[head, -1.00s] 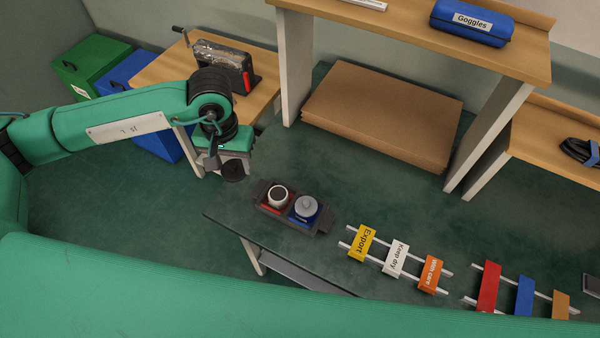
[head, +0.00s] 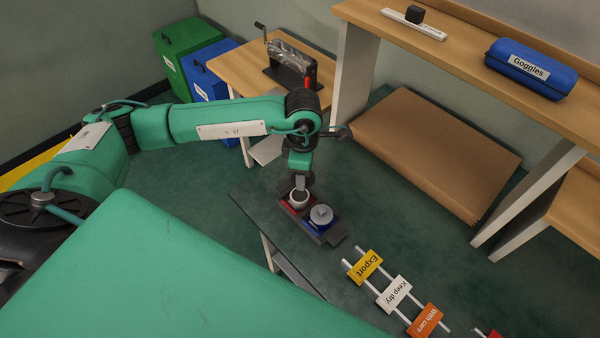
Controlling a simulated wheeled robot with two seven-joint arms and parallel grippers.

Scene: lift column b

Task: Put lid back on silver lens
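A small dark tray (head: 338,233) near the table's left edge holds two round pieces. In its red compartment stands a pale, silver-white cup-like piece (head: 299,198) with a dark centre. In its blue compartment stands a grey round piece (head: 321,215) with a small raised top. I cannot tell for sure which is the silver lens. My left gripper (head: 302,183) points down just above and behind the pale piece and partly covers it. Its fingers are too small and dark to read, and no lid can be made out there. My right gripper is out of view.
Label plates, including Export (head: 365,266), Keep dry (head: 394,291) and With care (head: 426,321), lie on rails right of the tray. A flat cardboard box (head: 435,150) lies behind, under a wooden shelf (head: 470,45) bearing a blue Goggles case (head: 530,68). Table between is clear.

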